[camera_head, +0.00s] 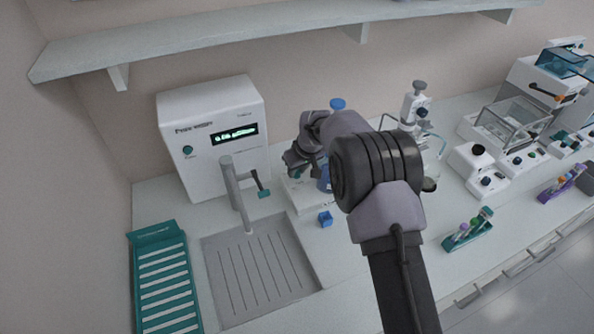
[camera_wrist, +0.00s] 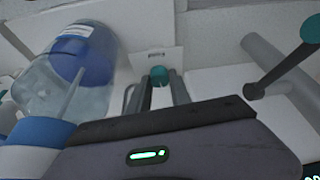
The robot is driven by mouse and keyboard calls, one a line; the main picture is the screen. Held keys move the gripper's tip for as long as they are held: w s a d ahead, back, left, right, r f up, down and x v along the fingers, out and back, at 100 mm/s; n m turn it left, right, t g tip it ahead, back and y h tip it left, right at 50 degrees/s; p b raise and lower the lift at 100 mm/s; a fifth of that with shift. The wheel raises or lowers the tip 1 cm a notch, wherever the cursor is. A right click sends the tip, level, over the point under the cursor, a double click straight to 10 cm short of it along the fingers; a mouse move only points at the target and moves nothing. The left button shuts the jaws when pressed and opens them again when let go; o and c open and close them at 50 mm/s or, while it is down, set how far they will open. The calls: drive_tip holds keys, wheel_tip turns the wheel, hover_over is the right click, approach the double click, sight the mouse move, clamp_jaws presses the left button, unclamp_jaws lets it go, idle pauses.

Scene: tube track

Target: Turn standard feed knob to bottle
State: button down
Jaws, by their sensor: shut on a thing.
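The standard feed knob, a small teal knob (camera_wrist: 159,74), sits in front of a pale plate in the wrist view. My gripper (camera_wrist: 158,92) is shut on it, with one dark finger on each side. A clear bottle with blue inside (camera_wrist: 88,60) stands just left of the fingers in the wrist view. The knob's pointer direction is too small to read.
A grey tap (camera_head: 238,195) with a teal-tipped lever (camera_head: 263,190) stands close left of my gripper, over the sink (camera_head: 255,265). A white box with a display (camera_head: 212,130) stands behind. A shelf (camera_head: 200,35) runs overhead.

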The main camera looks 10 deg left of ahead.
idle(0.4)
drive_tip(key=c, duration=1.2)
unclamp_jaws()
